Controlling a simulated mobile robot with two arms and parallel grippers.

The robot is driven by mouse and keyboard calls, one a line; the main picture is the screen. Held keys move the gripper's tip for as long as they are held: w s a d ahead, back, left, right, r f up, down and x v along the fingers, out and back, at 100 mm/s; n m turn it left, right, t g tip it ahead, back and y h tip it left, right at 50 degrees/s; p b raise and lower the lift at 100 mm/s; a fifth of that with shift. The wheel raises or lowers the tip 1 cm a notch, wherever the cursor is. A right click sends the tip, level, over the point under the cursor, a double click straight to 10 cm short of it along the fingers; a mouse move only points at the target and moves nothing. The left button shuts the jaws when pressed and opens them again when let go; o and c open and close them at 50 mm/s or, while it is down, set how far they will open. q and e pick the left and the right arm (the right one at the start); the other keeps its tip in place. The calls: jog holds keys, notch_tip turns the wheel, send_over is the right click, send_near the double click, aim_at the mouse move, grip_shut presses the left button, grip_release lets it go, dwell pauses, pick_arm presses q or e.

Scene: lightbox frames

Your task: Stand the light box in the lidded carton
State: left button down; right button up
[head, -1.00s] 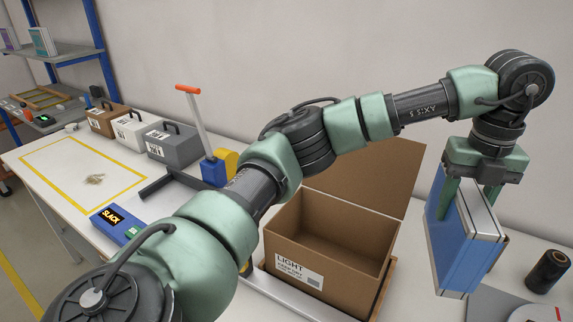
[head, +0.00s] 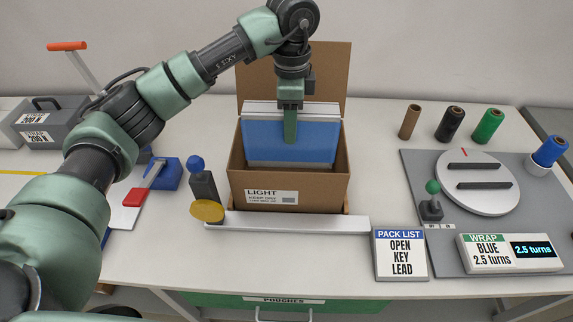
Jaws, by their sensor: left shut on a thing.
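The light box (head: 262,140) is a flat blue panel with silver edges. My left gripper (head: 290,130) is shut on it from above, one green finger lying across its blue face. The panel is upright, its broad face toward me, and sits over or partly within the mouth of the lidded carton (head: 225,185). Its lower edge shows just behind the carton's front wall; I cannot tell how deep it is. The brown carton is labelled LIGHT, and its lid (head: 330,75) stands open at the back. My right gripper is not in view.
A metal bar (head: 300,223) runs in front of the carton. A pack list sign (head: 400,254) reads OPEN, KEY, LEAD. On the right are a turntable (head: 478,199), film rolls (head: 488,126) and a wrap display (head: 511,252). Grey weights (head: 53,125) stand at left.

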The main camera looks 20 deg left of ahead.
aim_at(289, 165)
pick_arm(q)
notch_tip(289, 165, down, 8)
jog(key=shift+s+a+f+p, duration=0.15)
jog(key=shift+f+p, duration=0.1)
jog(key=shift+p, duration=0.8)
jog(key=shift+f, duration=0.65)
notch_tip(289, 165, down, 3)
jog(key=shift+f+p, duration=0.1)
jog(key=shift+p, duration=0.5)
jog(key=shift+f, duration=0.2)
jog(key=shift+f, duration=0.2)
jog(key=c, duration=0.7)
grip_release()
